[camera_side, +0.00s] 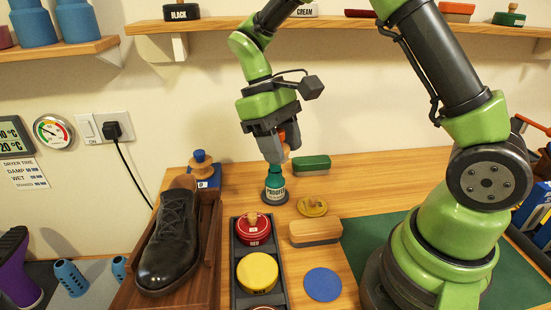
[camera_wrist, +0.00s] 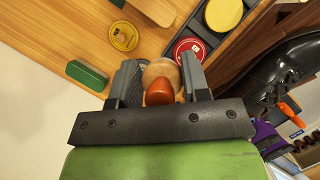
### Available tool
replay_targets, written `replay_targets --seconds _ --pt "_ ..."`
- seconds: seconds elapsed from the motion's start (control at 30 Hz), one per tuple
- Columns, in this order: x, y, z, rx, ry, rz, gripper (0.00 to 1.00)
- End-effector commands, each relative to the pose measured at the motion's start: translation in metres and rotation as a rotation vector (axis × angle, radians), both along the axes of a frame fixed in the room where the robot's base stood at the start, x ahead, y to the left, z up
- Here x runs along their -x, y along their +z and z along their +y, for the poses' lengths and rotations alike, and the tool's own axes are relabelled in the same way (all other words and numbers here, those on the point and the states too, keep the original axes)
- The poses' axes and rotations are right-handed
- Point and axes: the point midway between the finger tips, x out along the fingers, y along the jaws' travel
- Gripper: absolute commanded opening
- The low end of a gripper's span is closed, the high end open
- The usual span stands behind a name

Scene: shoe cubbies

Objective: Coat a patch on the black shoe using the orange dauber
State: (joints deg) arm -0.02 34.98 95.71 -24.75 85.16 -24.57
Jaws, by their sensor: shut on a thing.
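My gripper (camera_side: 277,150) is shut on the orange dauber, whose orange tip (camera_wrist: 163,92) and round wooden part (camera_wrist: 160,72) show between the fingers in the wrist view. In the side view the dauber (camera_side: 285,152) is partly behind the fingers, directly above or at the mouth of a teal bottle (camera_side: 274,183) labelled PROOFER. I cannot tell whether its lower end is inside the bottle. The black shoe (camera_side: 170,243) sits in a wooden tray (camera_side: 213,262) at the left, toe toward the camera. It shows partly in the wrist view (camera_wrist: 270,75).
A blue dauber (camera_side: 201,163) stands behind the shoe. A dark rack (camera_side: 239,294) holds red (camera_side: 252,229) and yellow (camera_side: 257,272) tins. A green brush (camera_side: 311,165), small yellow tin (camera_side: 312,206), wooden brush (camera_side: 315,232) and blue disc (camera_side: 323,284) lie right. Shelves hang above.

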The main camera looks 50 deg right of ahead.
Motion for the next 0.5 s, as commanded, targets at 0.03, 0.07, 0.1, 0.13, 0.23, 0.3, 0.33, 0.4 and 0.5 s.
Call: replay_targets --seconds 0.03,0.07,0.1,0.13,0.23,0.3,0.33,0.4,0.5 --pt "0.0 0.0 0.0 0.0 0.0 0.0 0.24" --pt "0.0 0.0 0.0 0.0 0.0 0.0 0.24" --pt "0.0 0.0 0.0 0.0 0.0 0.0 0.24" --pt "0.0 0.0 0.0 0.0 0.0 0.0 0.24" --pt "0.0 -0.002 0.003 -0.002 0.004 0.001 0.24" --pt "0.002 -0.008 0.013 -0.003 0.011 0.004 0.24" --pt "0.003 -0.012 0.02 -0.006 0.016 0.005 0.24" --pt "0.007 -0.024 0.038 -0.009 0.023 0.006 0.24" --pt "0.017 -0.043 0.068 -0.01 0.027 0.007 0.24"
